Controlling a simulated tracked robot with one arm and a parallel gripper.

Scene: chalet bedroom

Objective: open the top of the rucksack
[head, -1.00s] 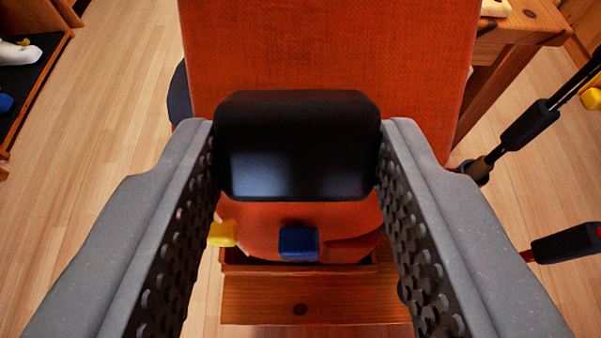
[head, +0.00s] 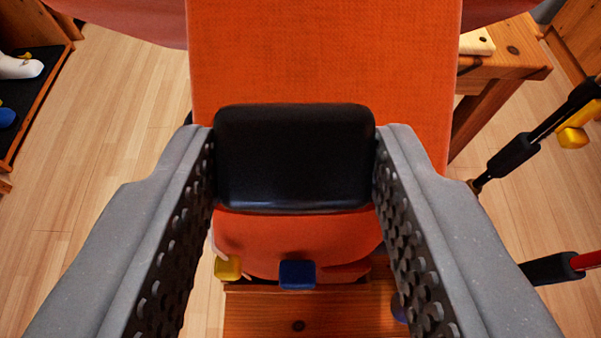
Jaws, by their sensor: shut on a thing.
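The orange rucksack's top flap (head: 325,55) fills the upper middle of the head view as a broad textured panel. A black block-like grip (head: 295,158) sits at the flap's near edge. My gripper (head: 295,165) has one finger against each side of this grip and is shut on it. Below it, the rounded orange body of the rucksack (head: 300,238) shows, partly hidden by the grip and fingers. The inside of the rucksack cannot be seen.
A yellow block (head: 228,267) and a blue block (head: 297,274) show just below the rucksack body, above a wooden surface (head: 265,318). Poles with black grips (head: 513,153) stand at the right. A wooden table (head: 507,62) is behind them. Plank floor (head: 100,170) is clear at left.

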